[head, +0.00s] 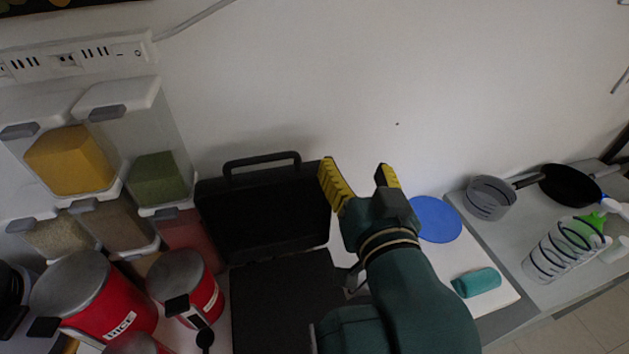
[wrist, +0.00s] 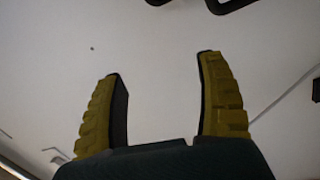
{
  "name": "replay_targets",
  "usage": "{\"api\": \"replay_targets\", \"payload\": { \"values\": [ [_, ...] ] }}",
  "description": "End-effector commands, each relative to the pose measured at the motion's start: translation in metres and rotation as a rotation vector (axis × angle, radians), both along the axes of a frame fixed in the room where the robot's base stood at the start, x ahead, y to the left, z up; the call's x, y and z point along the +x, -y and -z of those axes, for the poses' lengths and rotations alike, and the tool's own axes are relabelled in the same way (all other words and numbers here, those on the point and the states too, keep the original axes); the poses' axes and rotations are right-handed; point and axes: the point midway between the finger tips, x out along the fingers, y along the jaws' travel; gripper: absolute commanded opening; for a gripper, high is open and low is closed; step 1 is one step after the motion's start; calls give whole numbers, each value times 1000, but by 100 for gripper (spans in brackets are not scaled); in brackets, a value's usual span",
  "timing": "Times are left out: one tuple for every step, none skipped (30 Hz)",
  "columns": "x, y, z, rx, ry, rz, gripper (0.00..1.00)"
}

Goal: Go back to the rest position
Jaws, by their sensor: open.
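My gripper (head: 360,180) is open and empty, its two yellow fingers apart and raised in front of the white wall. In the wrist view the gripper (wrist: 160,105) also shows open, with only bare wall between the fingers. The spice dispensers stand at the left: one holds yellow spice (head: 70,160), one green (head: 158,178), and one red (head: 188,230). My gripper is well to the right of them and touches none of them.
An open black case (head: 265,210) stands left of my arm. Red canisters (head: 95,295) stand at the lower left. A blue disc (head: 435,218), a teal object (head: 477,282), a grey pot (head: 490,198) and a black pan (head: 570,185) are at the right. The wall above is mostly bare.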

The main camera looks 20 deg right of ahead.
Motion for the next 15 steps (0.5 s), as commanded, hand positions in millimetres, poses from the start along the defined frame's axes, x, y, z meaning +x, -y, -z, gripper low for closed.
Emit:
{"api": "replay_targets", "payload": {
  "values": [
    [-17,-36,-22,-79,101,-49,73],
    [-29,-52,-36,-123,159,-70,73],
    [-45,-70,-52,-173,231,-91,73],
    [-56,-81,-61,-203,276,-101,73],
    [-66,-90,-70,-228,316,-109,73],
    [-77,-98,-78,-253,355,-115,73],
    [-83,-102,-83,-267,378,-118,73],
    [-88,-105,-86,-276,395,-120,73],
    [-92,-107,-89,-284,407,-120,73],
    [-93,-107,-90,-287,412,-120,73],
    [-93,-107,-91,-288,414,-119,73],
    [-93,-107,-91,-287,413,-119,73],
    [-93,-107,-91,-287,413,-119,73],
    [-93,-106,-91,-287,412,-119,73],
    [-93,-106,-91,-286,412,-118,73]
  ]
}}
